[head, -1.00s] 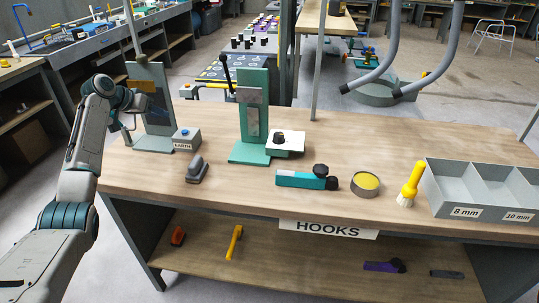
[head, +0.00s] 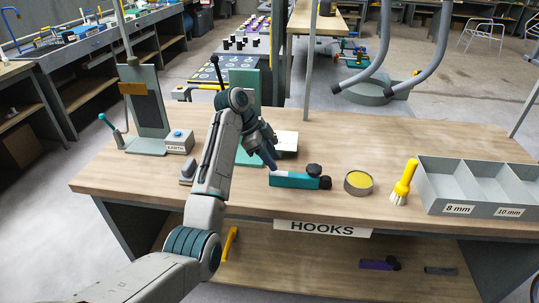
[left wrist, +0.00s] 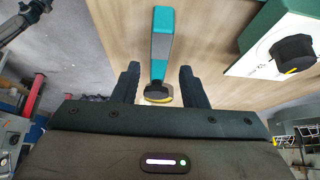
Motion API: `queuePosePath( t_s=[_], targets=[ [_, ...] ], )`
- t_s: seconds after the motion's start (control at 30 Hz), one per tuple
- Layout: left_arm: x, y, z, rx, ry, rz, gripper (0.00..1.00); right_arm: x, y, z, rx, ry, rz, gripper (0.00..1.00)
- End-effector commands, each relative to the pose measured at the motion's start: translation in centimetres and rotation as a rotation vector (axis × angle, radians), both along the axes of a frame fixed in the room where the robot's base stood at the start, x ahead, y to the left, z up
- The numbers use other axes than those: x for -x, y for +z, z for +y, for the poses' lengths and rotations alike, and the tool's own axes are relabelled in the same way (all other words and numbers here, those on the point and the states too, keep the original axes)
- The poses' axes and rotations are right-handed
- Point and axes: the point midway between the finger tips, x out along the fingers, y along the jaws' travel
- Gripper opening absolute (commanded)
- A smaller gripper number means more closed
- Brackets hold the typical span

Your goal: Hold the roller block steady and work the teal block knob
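The teal block (head: 293,181) lies on the bench near its front edge. It has a black knob (head: 314,170) on top and a black rounded right end. I cannot make out a separate roller block. My left gripper (head: 272,165) is just above and at the left end of the teal block, pointing down and right. In the left wrist view its fingers (left wrist: 159,82) are apart with nothing held. The teal block (left wrist: 162,35) shows ahead between them, with a dark and yellow round shape at its lower end. My right gripper is out of view.
A white box with a black knob (left wrist: 293,50) stands behind the teal block, partly hidden by my arm in the head view. A yellow-topped tin (head: 358,183), a yellow brush (head: 404,180) and a grey bin (head: 475,187) stand to the right. A grey EARTH box (head: 180,142) is left.

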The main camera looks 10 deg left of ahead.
Motion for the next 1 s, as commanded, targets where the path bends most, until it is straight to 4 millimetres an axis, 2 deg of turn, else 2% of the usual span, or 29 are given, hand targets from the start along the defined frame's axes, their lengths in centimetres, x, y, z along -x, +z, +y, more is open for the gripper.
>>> queuePosePath(
  t_s=[0.4,0.73,0.77,0.9,0.97,1.0],
  targets=[
    [0.0,-4.6,-2.8,0.002,0.001,0.004,0.39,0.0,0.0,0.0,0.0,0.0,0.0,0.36],
    [-0.1,-6.4,-3.9,0.001,0.002,0.002,0.39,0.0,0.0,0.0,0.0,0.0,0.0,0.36],
    [-0.1,-6.5,-3.9,0.001,0.001,0.002,0.37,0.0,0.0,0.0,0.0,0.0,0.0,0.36],
    [-0.1,-6.4,-3.9,0.001,0.002,0.001,0.13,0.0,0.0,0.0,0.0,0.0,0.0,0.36],
    [-0.1,-6.4,-3.9,0.001,0.003,0.002,0.13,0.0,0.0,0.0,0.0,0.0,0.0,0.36],
    [-0.1,-6.3,-3.9,0.002,0.002,0.0,0.18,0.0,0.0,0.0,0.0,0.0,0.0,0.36]
  ],
)
